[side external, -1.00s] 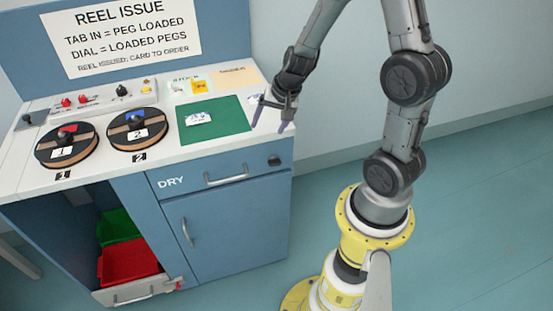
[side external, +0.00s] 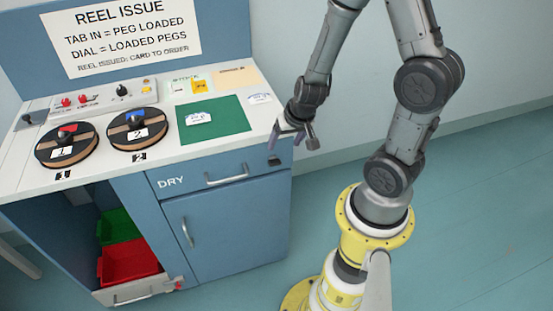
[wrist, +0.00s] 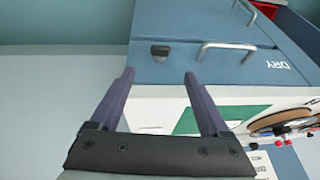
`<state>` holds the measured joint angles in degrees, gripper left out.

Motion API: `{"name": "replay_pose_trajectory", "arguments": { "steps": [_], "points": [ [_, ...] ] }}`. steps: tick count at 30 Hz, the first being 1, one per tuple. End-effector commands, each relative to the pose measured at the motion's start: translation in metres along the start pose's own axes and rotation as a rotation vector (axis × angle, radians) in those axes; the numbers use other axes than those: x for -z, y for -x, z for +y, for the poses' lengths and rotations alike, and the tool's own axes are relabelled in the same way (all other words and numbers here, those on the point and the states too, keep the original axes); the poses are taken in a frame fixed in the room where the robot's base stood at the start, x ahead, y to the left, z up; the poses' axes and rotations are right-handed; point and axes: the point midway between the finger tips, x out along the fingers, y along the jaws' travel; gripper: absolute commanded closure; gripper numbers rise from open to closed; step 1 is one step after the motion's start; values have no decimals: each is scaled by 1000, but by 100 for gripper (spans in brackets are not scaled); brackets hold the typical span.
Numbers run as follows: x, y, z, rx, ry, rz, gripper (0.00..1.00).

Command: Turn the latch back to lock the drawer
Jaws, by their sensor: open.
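The DRY drawer (side external: 202,183) is a blue front with a bar handle under the white counter, and it looks flush with the cabinet. Its latch (side external: 274,161) is a small dark knob near the right end of the drawer front. In the wrist view the latch (wrist: 160,51) lies ahead of the fingertips, centred between them, and looks wider than tall. My gripper (side external: 284,148) is just off the counter's front right corner, close to the latch. In the wrist view its two purple fingers (wrist: 159,75) are spread apart with nothing between them. They appear apart from the latch.
The counter (side external: 100,180) carries two reels (side external: 66,154), a green mat (side external: 225,123) and cards. A blue door (side external: 225,225) is below the drawer. An open bay at left holds green and red bins (side external: 130,262). The floor at right is free apart from my base.

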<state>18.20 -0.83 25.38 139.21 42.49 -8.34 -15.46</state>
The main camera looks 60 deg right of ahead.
Motion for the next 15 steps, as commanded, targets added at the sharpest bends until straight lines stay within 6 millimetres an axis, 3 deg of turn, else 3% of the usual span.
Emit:
{"name": "replay_pose_trajectory", "arguments": {
  "steps": [15],
  "points": [
    [0,-48,0,0,-1,-2,20]
  ]
}}
